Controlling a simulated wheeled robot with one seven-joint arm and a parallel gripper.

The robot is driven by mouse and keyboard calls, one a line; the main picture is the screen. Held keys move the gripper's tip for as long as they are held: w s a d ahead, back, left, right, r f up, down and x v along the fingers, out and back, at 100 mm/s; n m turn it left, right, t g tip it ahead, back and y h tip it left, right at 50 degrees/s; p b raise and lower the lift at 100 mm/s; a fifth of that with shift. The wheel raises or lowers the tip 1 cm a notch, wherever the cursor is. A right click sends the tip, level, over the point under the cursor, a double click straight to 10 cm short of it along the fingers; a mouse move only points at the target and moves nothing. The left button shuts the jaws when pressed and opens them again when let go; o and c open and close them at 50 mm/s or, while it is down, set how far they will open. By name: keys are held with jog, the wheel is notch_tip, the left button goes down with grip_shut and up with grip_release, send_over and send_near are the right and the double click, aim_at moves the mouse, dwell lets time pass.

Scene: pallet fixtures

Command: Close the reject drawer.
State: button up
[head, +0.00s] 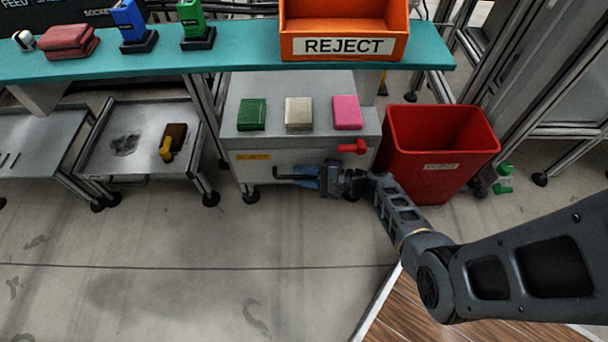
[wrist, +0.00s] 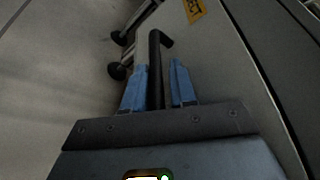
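The grey drawer front (head: 285,160), with a yellow label (head: 253,157), is low in the grey cabinet under the teal bench. The label's visible end in the wrist view (wrist: 194,9) reads "ECT". A black bar handle (head: 287,177) runs along the front. My gripper (head: 300,176) is at the handle's right part. In the wrist view, the handle (wrist: 154,65) lies between the two blue fingers of my gripper (wrist: 158,82), with a gap beside the right finger. The fingers look open around it. I cannot tell how far the drawer stands out.
Green (head: 251,114), beige (head: 298,113) and pink (head: 347,112) blocks lie on the cabinet top (head: 272,90). A red knob (head: 352,147) is at its right front. A red bin (head: 437,160) stands to the right. An orange REJECT box (head: 345,25) sits above. The floor in front is clear.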

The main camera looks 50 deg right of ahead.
jog(key=p+v, duration=0.2)
jog(key=v, duration=0.5)
jog(key=shift+s, duration=0.4)
